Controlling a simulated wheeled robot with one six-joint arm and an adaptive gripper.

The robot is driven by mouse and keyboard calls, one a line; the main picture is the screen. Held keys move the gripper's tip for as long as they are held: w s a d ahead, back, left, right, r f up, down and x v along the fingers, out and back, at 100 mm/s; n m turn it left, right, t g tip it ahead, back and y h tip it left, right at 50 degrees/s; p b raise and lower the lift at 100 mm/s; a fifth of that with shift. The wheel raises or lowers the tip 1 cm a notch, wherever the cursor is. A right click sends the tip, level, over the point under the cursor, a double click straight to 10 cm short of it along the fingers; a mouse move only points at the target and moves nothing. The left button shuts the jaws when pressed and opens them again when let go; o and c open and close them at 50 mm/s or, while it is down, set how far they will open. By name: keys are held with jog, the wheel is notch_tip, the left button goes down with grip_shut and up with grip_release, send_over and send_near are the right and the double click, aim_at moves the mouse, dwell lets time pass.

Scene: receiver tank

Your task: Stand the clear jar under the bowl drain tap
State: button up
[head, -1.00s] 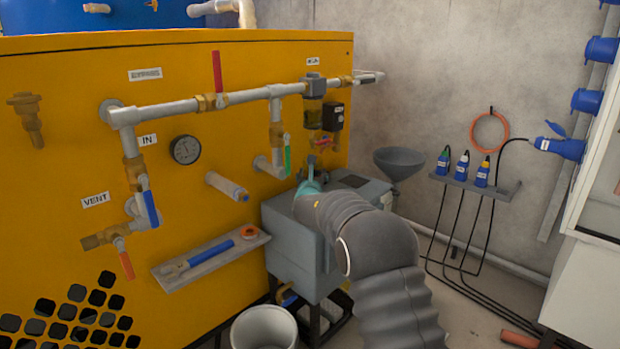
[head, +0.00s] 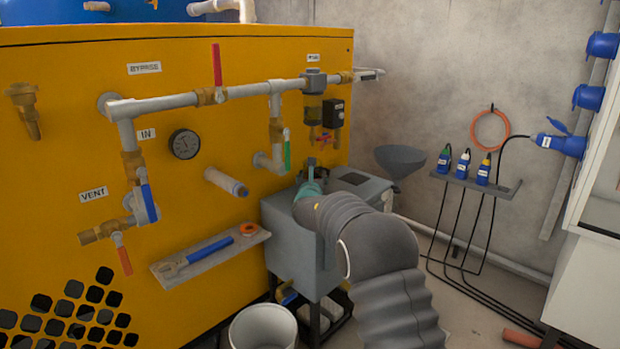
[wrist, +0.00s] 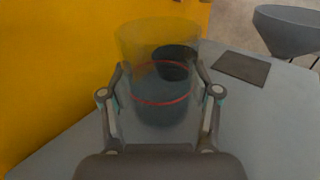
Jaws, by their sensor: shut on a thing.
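The clear jar (wrist: 157,60) with a red ring line stands upright between the fingers of my gripper (wrist: 160,85) in the wrist view. My gripper is shut on it, a finger on each side. In the head view my gripper (head: 311,170) is over the grey box in front of the yellow panel; I cannot make out the jar there. The filter bowl (head: 313,110) hangs from the pipe above, with a small red-handled drain tap (head: 325,137) by its bottom. Whether the jar touches the box top I cannot tell.
The grey box (head: 300,232) has a dark flat patch (wrist: 240,68) on top. A grey funnel (head: 399,158) stands behind it at right. A green-handled valve (head: 287,148) hangs close left of my gripper. A shelf (head: 212,258) holds a wrench. A bucket (head: 263,328) stands below.

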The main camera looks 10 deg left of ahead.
jog(key=o, duration=1.2)
jog(key=shift+r, duration=0.1)
